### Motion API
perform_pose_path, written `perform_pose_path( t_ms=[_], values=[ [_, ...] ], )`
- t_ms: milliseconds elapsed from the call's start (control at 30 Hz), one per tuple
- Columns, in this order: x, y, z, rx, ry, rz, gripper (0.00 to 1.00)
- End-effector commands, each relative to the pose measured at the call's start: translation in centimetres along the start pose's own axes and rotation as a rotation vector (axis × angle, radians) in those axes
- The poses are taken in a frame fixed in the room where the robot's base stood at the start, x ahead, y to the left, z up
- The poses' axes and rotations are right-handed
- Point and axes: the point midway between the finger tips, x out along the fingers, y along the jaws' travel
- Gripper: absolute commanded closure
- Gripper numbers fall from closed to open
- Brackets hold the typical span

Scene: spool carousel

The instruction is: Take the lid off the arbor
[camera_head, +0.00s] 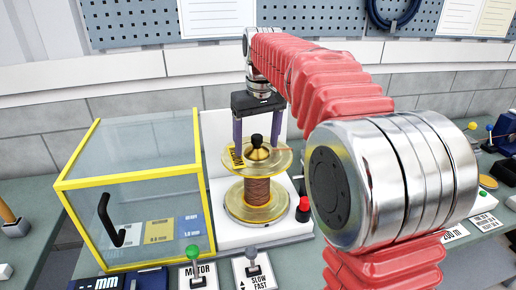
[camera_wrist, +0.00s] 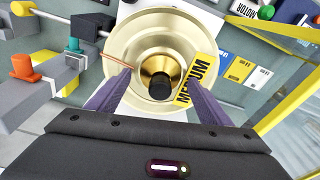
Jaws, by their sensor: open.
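The lid is a small brass cone with a black knob (camera_head: 257,141); it sits on top of the spool at the arbor, and its knob also shows in the wrist view (camera_wrist: 160,86). The spool (camera_head: 257,191) has pale gold flanges and copper-coloured wire, and stands upright on the white machine. A yellow label reading MEDIUM (camera_wrist: 196,80) lies on its top flange. My gripper (camera_head: 257,140) points down over the spool with its purple fingers on either side of the lid. The fingers are open, with a gap to the knob on both sides. The arbor itself is hidden under the lid.
A clear box with a yellow frame (camera_head: 130,181) and black handle stands left of the spool. Levers with green (camera_head: 193,252) and grey (camera_head: 251,252) knobs stand in front. A red button (camera_head: 304,205) is at the machine's right. A copper wire (camera_wrist: 118,60) runs off the spool.

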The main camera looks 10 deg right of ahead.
Motion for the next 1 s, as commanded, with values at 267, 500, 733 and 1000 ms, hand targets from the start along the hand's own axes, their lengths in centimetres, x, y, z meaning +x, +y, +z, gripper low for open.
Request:
perform_pose_path(
  t_ms=[267,500,733,1000],
  values=[
    [-0.02,-0.01,-0.01,0.0,0.0,0.0,0.27],
    [-0.03,0.0,-0.01,0.0,0.0,0.0,0.41],
    [-0.04,0.0,-0.01,0.0,0.0,0.0,0.57],
    [-0.07,0.01,-0.02,0.0,0.001,0.0,0.74]
  ],
)
